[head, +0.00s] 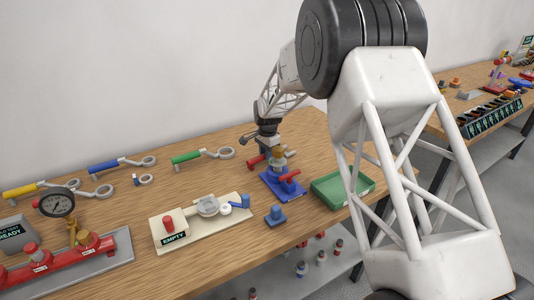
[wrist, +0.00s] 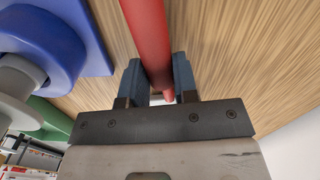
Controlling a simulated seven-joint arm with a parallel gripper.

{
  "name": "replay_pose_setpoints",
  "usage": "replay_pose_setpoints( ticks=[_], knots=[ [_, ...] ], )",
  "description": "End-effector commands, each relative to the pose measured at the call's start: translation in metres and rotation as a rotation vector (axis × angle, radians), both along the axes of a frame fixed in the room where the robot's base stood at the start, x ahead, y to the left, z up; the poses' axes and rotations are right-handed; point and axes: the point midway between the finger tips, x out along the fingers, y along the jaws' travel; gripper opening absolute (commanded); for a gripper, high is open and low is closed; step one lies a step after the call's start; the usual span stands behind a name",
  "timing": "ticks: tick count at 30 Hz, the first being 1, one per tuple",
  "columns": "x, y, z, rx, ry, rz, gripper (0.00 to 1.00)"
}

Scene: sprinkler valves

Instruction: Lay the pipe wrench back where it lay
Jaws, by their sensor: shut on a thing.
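The pipe wrench in my gripper has a red handle (head: 256,160), which also shows in the wrist view as a red bar (wrist: 148,35). In the wrist view the bar runs between the two blue-grey fingers of my gripper (wrist: 160,80), which are shut on it. In the head view my gripper (head: 266,150) is low over the wooden table, behind the blue valve stand (head: 281,187). My gripper and the stand hide part of the wrench. I cannot tell whether the wrench touches the table.
Yellow (head: 22,191), blue (head: 103,166) and green (head: 187,157) wrenches lie to the left. A cream board (head: 180,240) marked EMPTY, a small blue block (head: 275,216) and a green tray (head: 362,184) are in front. The blue stand is close beside my gripper.

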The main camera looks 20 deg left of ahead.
Motion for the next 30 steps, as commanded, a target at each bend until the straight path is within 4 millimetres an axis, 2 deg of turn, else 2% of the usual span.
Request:
replay_pose_setpoints(
  ticks=[9,10,15,24,30],
  knots=[
    [0.0003,0.0001,-0.0025,0.001,-0.001,0.000,0.00],
    [0.0003,0.0001,-0.0024,0.001,-0.001,0.000,0.30],
    [0.0002,0.0001,-0.0028,0.000,0.000,0.000,0.57],
    [-0.0002,-0.0001,-0.0033,-0.001,0.001,0.000,0.57],
    [0.0001,-0.0001,0.0052,0.000,0.000,0.000,0.57]
  ],
)
